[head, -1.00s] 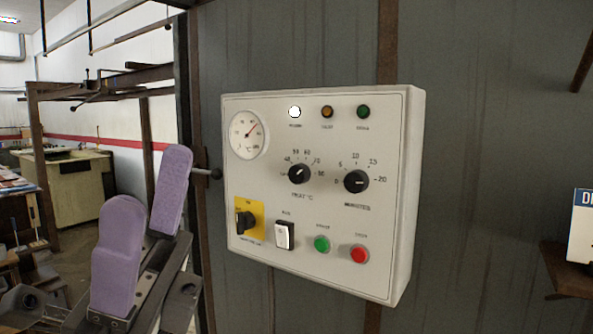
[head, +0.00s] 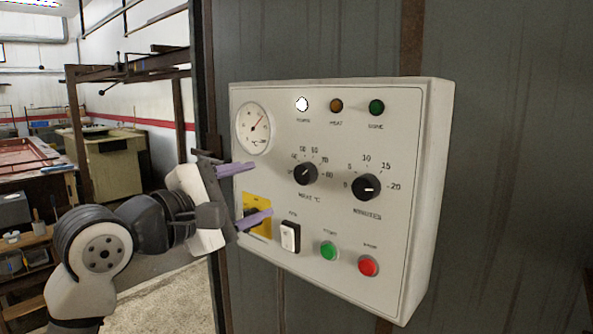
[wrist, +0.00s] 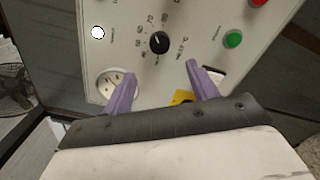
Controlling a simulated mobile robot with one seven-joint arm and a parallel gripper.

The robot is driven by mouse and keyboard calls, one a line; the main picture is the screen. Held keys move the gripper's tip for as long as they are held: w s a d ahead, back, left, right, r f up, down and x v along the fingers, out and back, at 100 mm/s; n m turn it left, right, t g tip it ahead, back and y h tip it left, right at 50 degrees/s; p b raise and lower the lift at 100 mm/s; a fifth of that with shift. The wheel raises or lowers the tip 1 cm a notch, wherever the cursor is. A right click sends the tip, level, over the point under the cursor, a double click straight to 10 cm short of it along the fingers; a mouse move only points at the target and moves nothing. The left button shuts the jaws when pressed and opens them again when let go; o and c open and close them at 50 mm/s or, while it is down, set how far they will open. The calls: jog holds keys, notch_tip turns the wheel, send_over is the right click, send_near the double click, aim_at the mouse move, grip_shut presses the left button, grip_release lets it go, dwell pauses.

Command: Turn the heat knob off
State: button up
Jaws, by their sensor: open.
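The heat knob (head: 305,174) is a round black knob with a white pointer, near the middle of a white control panel (head: 300,226). Its scale has OFF-side and temperature marks, and "HEAT °C" is printed below it. It also shows in the wrist view (wrist: 159,42), ahead of the fingers. My gripper (head: 246,192) is open and empty, with two purple fingers pointing at the panel's left part. It is left of the heat knob and apart from it. In the wrist view my gripper (wrist: 160,84) has the knob beyond the gap between its fingertips.
The panel also carries a dial gauge (head: 254,128), a minutes knob (head: 366,187), a yellow-backed switch (head: 256,204) partly hidden by a finger, a rocker switch (head: 290,236), a green button (head: 329,250) and a red button (head: 368,266). The white lamp (head: 302,104) is bright.

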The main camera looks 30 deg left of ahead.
aim_at(301, 176)
jog(key=w+p, duration=0.1)
jog(key=w, duration=0.2)
jog(key=w+d+p, duration=0.1)
jog(key=w, duration=0.2)
jog(key=w+p, duration=0.2)
jog(key=w, duration=0.1)
jog(key=shift+w+d+r, duration=0.15)
jog(key=shift+w+d, duration=0.1)
jog(key=shift+w, duration=0.55)
jog(key=c, duration=1)
